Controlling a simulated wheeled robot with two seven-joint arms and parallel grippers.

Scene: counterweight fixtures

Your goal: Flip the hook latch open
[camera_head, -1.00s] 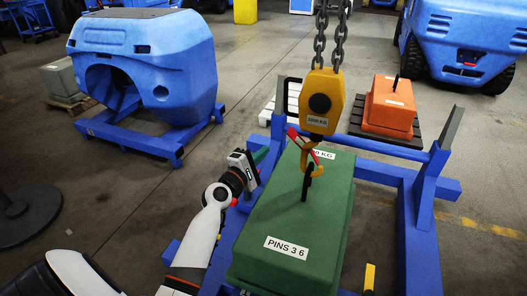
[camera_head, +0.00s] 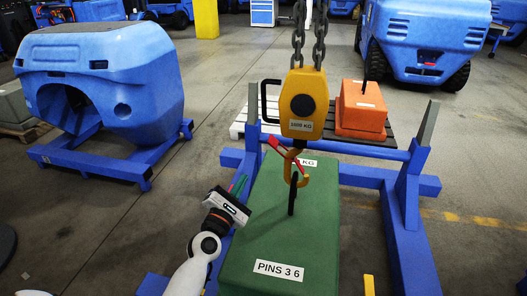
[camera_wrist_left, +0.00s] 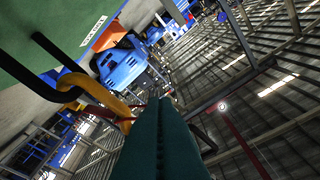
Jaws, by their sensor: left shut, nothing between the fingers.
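The yellow hook block (camera_head: 303,108) hangs on its chain above the green counterweight (camera_head: 275,225). Its yellow hook (camera_head: 303,172) sits at the black lifting eye (camera_head: 292,195) on top of the weight. The red latch (camera_head: 275,144) slants up and left from the hook's throat. My left gripper (camera_head: 240,183) is left of the hook, apart from it, with its fingers shut and empty. In the left wrist view the shut teal fingers (camera_wrist_left: 162,105) fill the lower middle, with the hook (camera_wrist_left: 95,91) to their left. The latch is hard to make out there. My right gripper is out of view.
A blue frame (camera_head: 412,195) stands around the weight, with a crossbar behind it. An orange weight (camera_head: 360,112) rests on a dark pallet at the back. A large blue housing (camera_head: 105,75) stands at the left. Open floor lies between the housing and the frame.

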